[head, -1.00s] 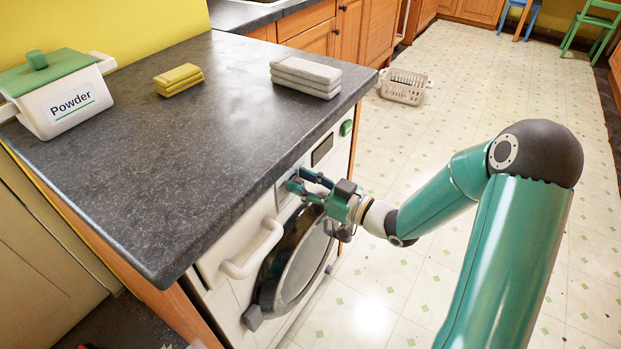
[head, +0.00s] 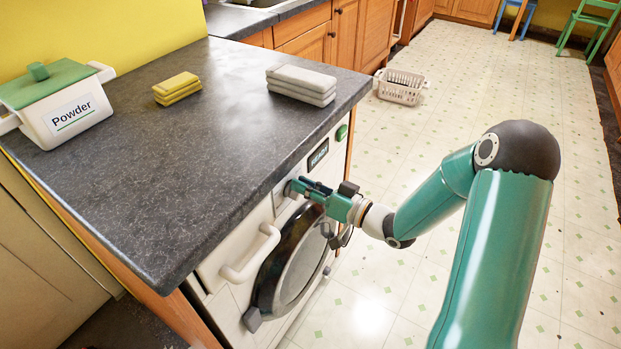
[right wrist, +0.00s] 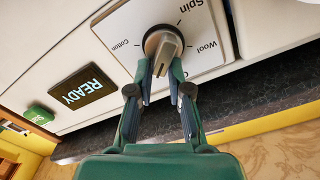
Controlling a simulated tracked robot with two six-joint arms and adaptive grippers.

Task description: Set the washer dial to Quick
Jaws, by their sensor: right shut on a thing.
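The washer (head: 237,293) stands under the dark counter, with its control panel facing right. In the right wrist view its round dial (right wrist: 163,42) has a grey raised grip bar across it, on a white plate marked Spin, Wool and Cotton. Another label beside the fingers is partly hidden, and I cannot read it. My right gripper (head: 291,187) is at the panel. In the right wrist view its fingers (right wrist: 161,72) are shut on the dial's grip bar. I cannot tell which label the dial points to. My left gripper is not in view.
A lit display (right wrist: 76,90) reads READY, with a green button (right wrist: 38,115) beside it. Powder box (head: 70,115), yellow cloths (head: 177,88) and grey cloths (head: 302,82) sit on the counter. Open floor lies right.

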